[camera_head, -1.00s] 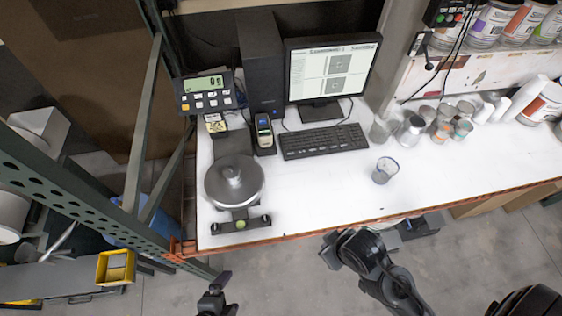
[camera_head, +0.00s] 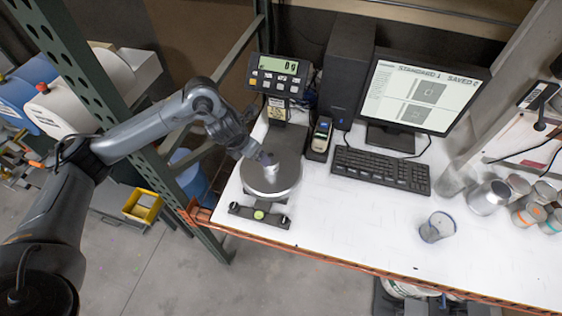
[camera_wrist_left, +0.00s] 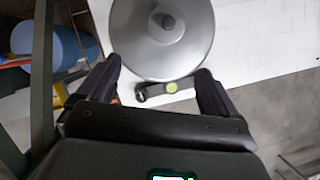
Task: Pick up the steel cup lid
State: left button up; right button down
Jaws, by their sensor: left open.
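A small shiny steel piece with a knob on top, which looks like the steel cup lid (camera_head: 271,177), sits near the middle of the scale's round steel pan (camera_head: 288,184). In the left wrist view the lid's knob (camera_wrist_left: 167,20) shows near the top edge, over the wide pan (camera_wrist_left: 135,62). My left gripper (camera_head: 262,155) reaches in from the left, above the pan beside the lid. In the left wrist view its two fingers (camera_wrist_left: 158,84) are spread and empty, with the pan's near edge ahead of them. Contact with the lid cannot be told. My right gripper is out of view.
The scale display (camera_head: 280,75) stands behind the pan, with a handheld device (camera_head: 321,135) and keyboard (camera_head: 380,171) to the right. A glass cup (camera_head: 437,228) and several cans (camera_head: 488,197) stand farther right. A green rack post (camera_head: 100,100) is at left.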

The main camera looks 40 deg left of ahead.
aim_at(271, 157)
pick_arm(q)
jog(key=w+f, duration=0.2)
jog(key=w+f+p, duration=0.1)
jog(key=w+f, duration=0.1)
jog(key=w+d+f, duration=0.1)
jog(key=f, duration=0.2)
jog(key=shift+w, duration=0.4)
jog(key=shift+w+f, duration=0.2)
jog(key=shift+f, duration=0.3)
jog(key=shift+c, duration=0.2)
jog(key=c, duration=1.1)
jog(key=shift+o, duration=0.2)
jog(key=shift+r, duration=0.1)
